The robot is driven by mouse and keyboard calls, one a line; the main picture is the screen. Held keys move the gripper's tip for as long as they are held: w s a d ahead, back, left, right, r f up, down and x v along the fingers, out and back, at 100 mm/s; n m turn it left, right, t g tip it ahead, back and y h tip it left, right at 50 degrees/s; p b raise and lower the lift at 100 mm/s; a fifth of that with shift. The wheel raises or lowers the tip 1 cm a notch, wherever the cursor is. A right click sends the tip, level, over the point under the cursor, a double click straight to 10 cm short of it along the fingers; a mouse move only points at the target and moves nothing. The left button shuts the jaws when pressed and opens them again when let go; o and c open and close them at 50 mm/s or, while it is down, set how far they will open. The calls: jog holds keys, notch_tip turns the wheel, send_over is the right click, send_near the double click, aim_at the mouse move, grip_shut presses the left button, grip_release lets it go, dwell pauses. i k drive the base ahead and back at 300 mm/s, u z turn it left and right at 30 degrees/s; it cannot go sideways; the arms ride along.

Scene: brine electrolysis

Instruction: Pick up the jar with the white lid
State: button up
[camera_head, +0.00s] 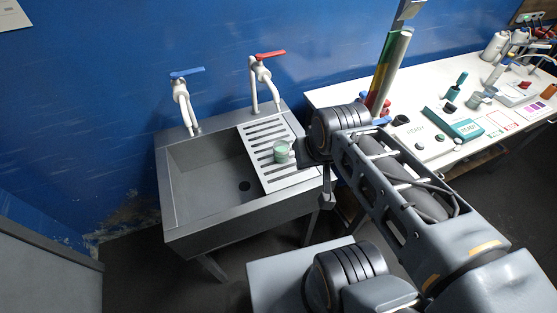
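A small jar (282,154) with a green body and a pale, whitish-green top shows over the slatted white drain rack at the right of the sink. It looks upright. I cannot tell whether it rests on the rack or is held just above it. My gripper (296,150) is right beside the jar, on its right, and seems to reach it. The fingers are dark, small and mostly hidden by the wrist, so their opening does not show.
The steel sink (178,217) has an empty basin left of the drain rack (254,133). Taps with a blue handle (187,72) and a red handle (270,54) stand behind. A white table (340,94) at right holds bottles, small containers and a teal box (467,129).

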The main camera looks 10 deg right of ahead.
aim_at(281, 147)
jog(key=u, duration=3.15)
jog(key=k, duration=0.65)
jog(key=z, duration=1.1)
jog(key=i, duration=0.45)
jog(key=u, duration=0.05)
